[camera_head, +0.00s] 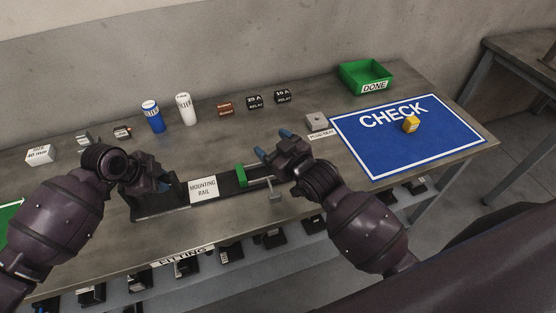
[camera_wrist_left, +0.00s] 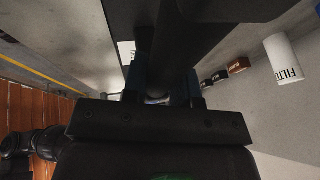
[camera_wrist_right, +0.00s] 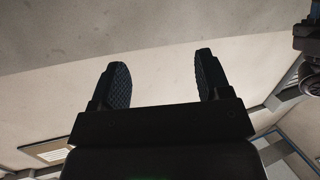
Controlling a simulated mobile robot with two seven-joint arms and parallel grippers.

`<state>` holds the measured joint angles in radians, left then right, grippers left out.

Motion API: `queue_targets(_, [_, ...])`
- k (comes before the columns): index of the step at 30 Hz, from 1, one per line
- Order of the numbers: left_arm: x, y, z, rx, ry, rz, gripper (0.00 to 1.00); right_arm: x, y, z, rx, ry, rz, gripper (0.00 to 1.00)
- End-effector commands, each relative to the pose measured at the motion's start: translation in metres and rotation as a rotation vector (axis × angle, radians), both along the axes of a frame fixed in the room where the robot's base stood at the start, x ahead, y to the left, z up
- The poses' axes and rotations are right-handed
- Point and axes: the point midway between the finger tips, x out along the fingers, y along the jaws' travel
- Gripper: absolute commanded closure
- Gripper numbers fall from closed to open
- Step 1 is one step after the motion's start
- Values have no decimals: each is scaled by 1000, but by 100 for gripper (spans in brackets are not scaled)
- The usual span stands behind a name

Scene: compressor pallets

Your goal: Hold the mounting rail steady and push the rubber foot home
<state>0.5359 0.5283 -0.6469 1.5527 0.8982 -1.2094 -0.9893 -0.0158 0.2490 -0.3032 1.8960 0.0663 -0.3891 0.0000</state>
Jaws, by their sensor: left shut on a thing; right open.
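The dark mounting rail (camera_head: 218,189) lies along the front of the bench with a white label on it. My left gripper (camera_head: 163,186) is shut on the rail's left part; in the left wrist view a dark bar stands between its fingers (camera_wrist_left: 163,86). A green block (camera_head: 241,175) sits at the rail toward its right end, beside a grey metal clamp-like part (camera_head: 275,192). My right gripper (camera_head: 273,144) is open and empty above and behind the rail's right end; its spread fingers show in the right wrist view (camera_wrist_right: 160,68). I cannot pick out the rubber foot for certain.
A blue CHECK mat (camera_head: 375,158) with a yellow object (camera_head: 411,124) lies to the right. A green DONE bin (camera_head: 350,77) stands behind it. A blue can (camera_head: 152,117), a white can (camera_head: 185,109) and several small boxes line the back. A grey block (camera_head: 316,121) is near my right gripper.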

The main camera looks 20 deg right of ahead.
Motion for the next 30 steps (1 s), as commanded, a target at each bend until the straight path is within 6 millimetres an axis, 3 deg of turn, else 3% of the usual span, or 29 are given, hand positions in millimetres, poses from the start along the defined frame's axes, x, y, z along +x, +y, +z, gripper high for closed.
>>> queue_targets(1, [-5, 0, -8, 6, 16, -2, 100, 12, 11, 8, -4, -9, 29, 29])
queue_targets(6, [-5, 1, -8, 7, 17, -2, 100, 43, 43, 27, -13, 1, 112, 29])
queue_targets(18, [-5, 1, -9, 7, 17, -2, 100, 101, 106, 55, -82, 143, 267, 29])
queue_targets(25, [-5, 1, -9, 7, 17, -2, 100, 129, 124, 60, -154, 300, 304, 29])
queue_targets(30, [-5, 1, -9, 7, 17, -2, 100, 146, 123, 60, -220, 457, 294, 29])
